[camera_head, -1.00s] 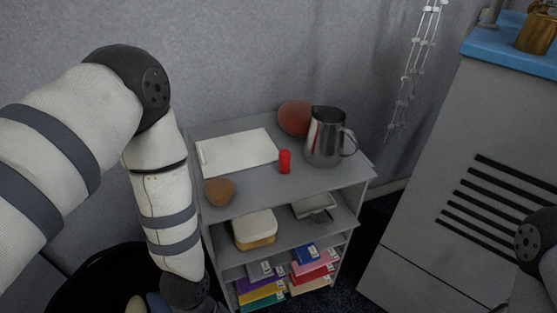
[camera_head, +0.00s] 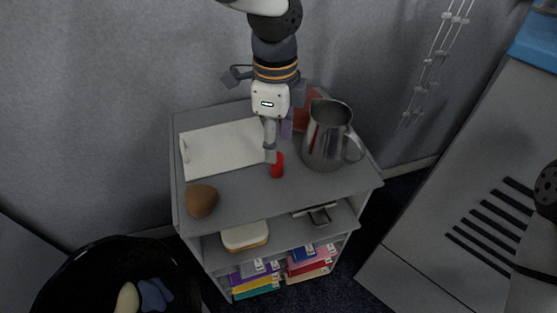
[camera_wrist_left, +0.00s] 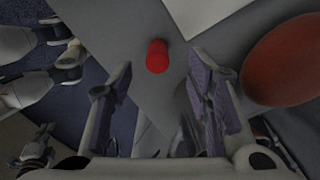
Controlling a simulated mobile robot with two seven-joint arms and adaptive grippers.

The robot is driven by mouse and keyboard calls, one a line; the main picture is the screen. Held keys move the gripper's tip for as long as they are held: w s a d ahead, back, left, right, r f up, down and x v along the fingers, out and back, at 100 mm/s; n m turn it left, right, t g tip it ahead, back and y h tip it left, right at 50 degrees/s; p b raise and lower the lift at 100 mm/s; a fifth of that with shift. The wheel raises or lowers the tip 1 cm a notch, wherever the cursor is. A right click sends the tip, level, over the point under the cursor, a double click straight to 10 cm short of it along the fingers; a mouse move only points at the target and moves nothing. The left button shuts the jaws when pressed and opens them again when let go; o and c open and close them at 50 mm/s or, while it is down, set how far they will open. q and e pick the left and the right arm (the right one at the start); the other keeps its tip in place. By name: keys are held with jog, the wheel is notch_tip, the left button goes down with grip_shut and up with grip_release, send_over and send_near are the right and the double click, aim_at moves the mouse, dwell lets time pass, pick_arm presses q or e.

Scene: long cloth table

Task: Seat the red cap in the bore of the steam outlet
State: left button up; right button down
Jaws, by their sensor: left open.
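The red cap (camera_head: 277,170) stands upright on the top of the grey shelf unit, left of the steel pitcher. My left gripper (camera_head: 278,148) is above and just behind it, pointing down, with its fingers apart and empty. In the left wrist view the red cap (camera_wrist_left: 157,55) lies beyond the open fingertips (camera_wrist_left: 161,78), roughly in line with the gap between them. I cannot make out a steam outlet or its bore in either view. My right gripper is out of view.
The steel pitcher (camera_head: 323,148) stands close to the right of the cap. A white board (camera_head: 215,150) and a brown lump (camera_head: 201,200) lie to the left. A reddish rounded thing (camera_wrist_left: 285,62) is near the right finger. The shelf top (camera_head: 245,198) is clear in front.

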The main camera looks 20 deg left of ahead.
aim_at(277, 165)
pick_arm(q)
jog(key=f, duration=0.4)
jog(key=shift+s+f, duration=0.25)
jog(key=shift+f, duration=0.1)
jog(key=shift+w+f, duration=0.1)
jog(key=shift+f, duration=0.2)
jog(key=c, duration=1)
jog(key=shift+r, duration=0.15)
